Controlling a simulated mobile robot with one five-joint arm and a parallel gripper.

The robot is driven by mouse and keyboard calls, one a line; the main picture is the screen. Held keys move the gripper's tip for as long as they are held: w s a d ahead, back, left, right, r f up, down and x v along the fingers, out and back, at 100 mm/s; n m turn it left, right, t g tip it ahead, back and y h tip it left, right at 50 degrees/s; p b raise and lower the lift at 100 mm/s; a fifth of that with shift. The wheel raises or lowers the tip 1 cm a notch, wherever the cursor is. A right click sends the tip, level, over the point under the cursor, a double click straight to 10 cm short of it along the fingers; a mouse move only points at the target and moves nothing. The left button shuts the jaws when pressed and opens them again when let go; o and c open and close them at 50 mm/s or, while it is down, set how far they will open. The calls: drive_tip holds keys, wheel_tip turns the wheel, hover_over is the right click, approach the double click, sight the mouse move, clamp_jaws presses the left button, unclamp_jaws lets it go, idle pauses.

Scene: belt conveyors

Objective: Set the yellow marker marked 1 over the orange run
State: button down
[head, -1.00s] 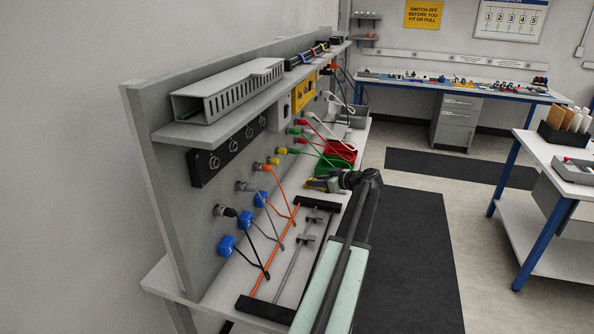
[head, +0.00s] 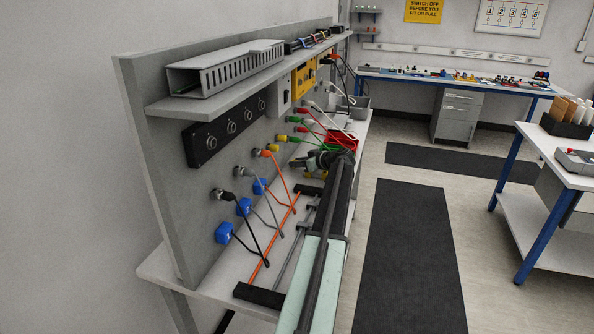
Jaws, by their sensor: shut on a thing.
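My gripper (head: 298,163) is in the middle of the head view, above the bench and close to the panel, pointing left. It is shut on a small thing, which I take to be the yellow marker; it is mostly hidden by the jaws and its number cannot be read. The orange run (head: 275,238) leaves an orange plug on the panel, bends down and continues as a straight line along the bench toward a black block. My gripper is beyond and above the far end of this straight part, apart from it.
Black and grey cables with blue clips (head: 224,233) hang at the near left. A grey rod (head: 292,250) lies beside the orange run. Red and green leads (head: 342,141) lie beyond my gripper. A shelf with a slotted grey duct (head: 225,69) overhangs the panel.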

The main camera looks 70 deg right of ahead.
drive_tip(key=shift+f, duration=0.35)
drive_tip(key=c, duration=1.2)
unclamp_jaws()
drive_tip(key=shift+r+p, duration=0.35)
drive_tip(key=shift+p, duration=0.1)
drive_tip(key=p+v, duration=0.4)
drive_tip(key=v, duration=0.6)
drive_tip(key=shift+s+a+r, duration=0.15)
drive_tip(key=shift+s+a, duration=0.1)
drive_tip(key=shift+s, duration=0.1)
drive_tip(key=shift+s+a+r, duration=0.1)
drive_tip(key=shift+s+a, duration=0.05)
drive_tip(key=shift+s, duration=0.45)
